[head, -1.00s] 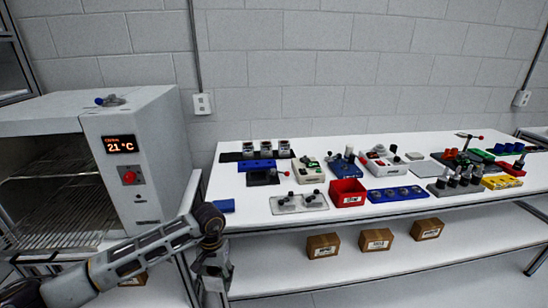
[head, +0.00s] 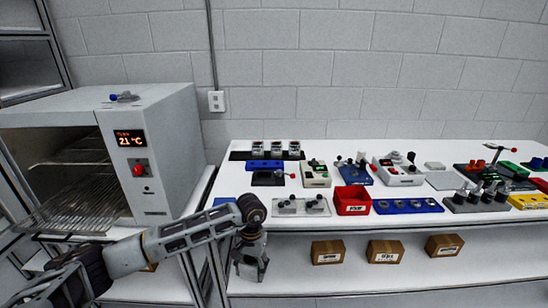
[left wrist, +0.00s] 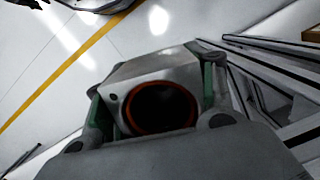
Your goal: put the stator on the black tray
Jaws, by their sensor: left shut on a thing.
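My left gripper (head: 248,270) hangs in front of the white bench's front edge, below its top. In the left wrist view the left gripper (left wrist: 155,85) is shut on the stator (left wrist: 150,72), a grey metal block with a round dark bore and an orange-copper ring. The green finger pads press on its two sides. In the head view the stator is hard to make out. A long black tray (head: 236,156) lies at the back left of the bench, with several small square devices on it. My right gripper is out of view.
The white bench (head: 240,182) holds a blue rack (head: 265,165), a grey plate with knobs (head: 301,207), a red bin (head: 352,200) and a blue holder (head: 408,206). Cardboard boxes (head: 385,251) stand on the lower shelf. An oven (head: 165,150) stands at left.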

